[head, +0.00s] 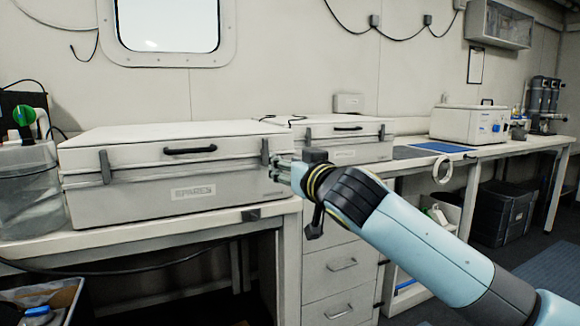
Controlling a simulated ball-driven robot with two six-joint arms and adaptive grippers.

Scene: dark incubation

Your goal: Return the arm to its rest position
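My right arm, light blue, comes in from the lower right in the head view. Its gripper (280,171) is in front of the right end of a grey closed case (130,187) labelled SPARES, close to the case's right latch (265,151). I cannot tell whether the fingers touch the case or only overlap it in the picture. The fingers are small and seen from behind the wrist, so their opening is unclear. No held object shows. My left gripper is not in view.
A second closed case (345,150) stands behind the gripper on the bench (130,238). Drawers (335,270) are below. A clear container (28,190) is at the left. A white box (470,123) stands on the far bench with a blue mat (443,147). Dark crates (503,212) sit under it.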

